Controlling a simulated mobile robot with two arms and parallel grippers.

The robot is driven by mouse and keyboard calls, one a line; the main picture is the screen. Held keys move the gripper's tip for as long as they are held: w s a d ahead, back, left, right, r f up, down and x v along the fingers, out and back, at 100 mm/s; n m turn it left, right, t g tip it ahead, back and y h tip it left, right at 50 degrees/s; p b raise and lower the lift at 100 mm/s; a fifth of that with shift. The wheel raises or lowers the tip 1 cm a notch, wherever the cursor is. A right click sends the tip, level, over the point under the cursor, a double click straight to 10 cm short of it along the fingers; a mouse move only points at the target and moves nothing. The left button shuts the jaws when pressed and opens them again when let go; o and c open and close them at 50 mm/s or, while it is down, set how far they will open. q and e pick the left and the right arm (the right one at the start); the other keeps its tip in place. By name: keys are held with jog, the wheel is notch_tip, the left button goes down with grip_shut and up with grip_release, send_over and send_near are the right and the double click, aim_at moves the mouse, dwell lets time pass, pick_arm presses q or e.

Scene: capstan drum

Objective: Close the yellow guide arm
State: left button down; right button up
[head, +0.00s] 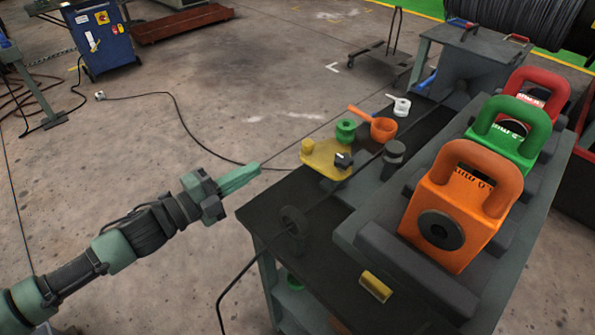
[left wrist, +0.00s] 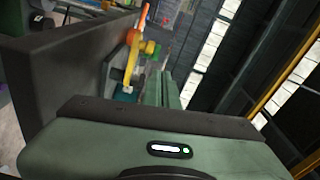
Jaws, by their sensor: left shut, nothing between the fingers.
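The yellow guide arm (head: 322,151) is a flat yellow plate with a short yellow post and a dark knob, at the back left edge of the dark bench. In the left wrist view a yellow part (left wrist: 132,58) stands upright left of my fingers, probably the same arm. My left gripper (head: 256,169) is shut and empty, left of the guide arm with a gap between, over the floor beside the bench. Its green fingers also show in the left wrist view (left wrist: 166,90). My right gripper is not in view.
A green roller (head: 345,131), an orange cup with a handle (head: 383,129) and a white ring (head: 401,106) are behind the guide arm. A dark post (head: 393,155) stands right of it. Orange, green and red handled blocks fill the bench's right side.

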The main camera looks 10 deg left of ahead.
pick_arm(q)
jog(key=s+f+m, duration=0.1)
jog(key=d+f+m+g+h, duration=0.1)
jog(key=shift+s+d+m+g, duration=0.1)
jog(key=shift+s+m+g, duration=0.2)
jog(key=shift+s+m, duration=0.1)
jog(key=shift+w+d, duration=0.2)
jog(key=shift+d, duration=0.05)
jog(key=p+x, duration=0.1)
jog(key=x, duration=0.2)
jog(key=p+x, duration=0.1)
jog(key=x, duration=0.2)
jog(key=p+x, duration=0.1)
jog(key=x, duration=0.3)
jog(key=shift+r+p, duration=0.25)
jog(key=shift+p, duration=0.1)
jog(key=shift+w+f+p, duration=0.15)
jog(key=shift+w+p, duration=0.15)
jog(key=shift+w, duration=0.75)
jog(key=shift+w+f, duration=0.1)
jog(key=shift+w, duration=0.65)
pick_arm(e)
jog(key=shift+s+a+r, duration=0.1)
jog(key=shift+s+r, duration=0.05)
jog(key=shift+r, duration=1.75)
pick_arm(q)
jog(key=shift+a, duration=0.2)
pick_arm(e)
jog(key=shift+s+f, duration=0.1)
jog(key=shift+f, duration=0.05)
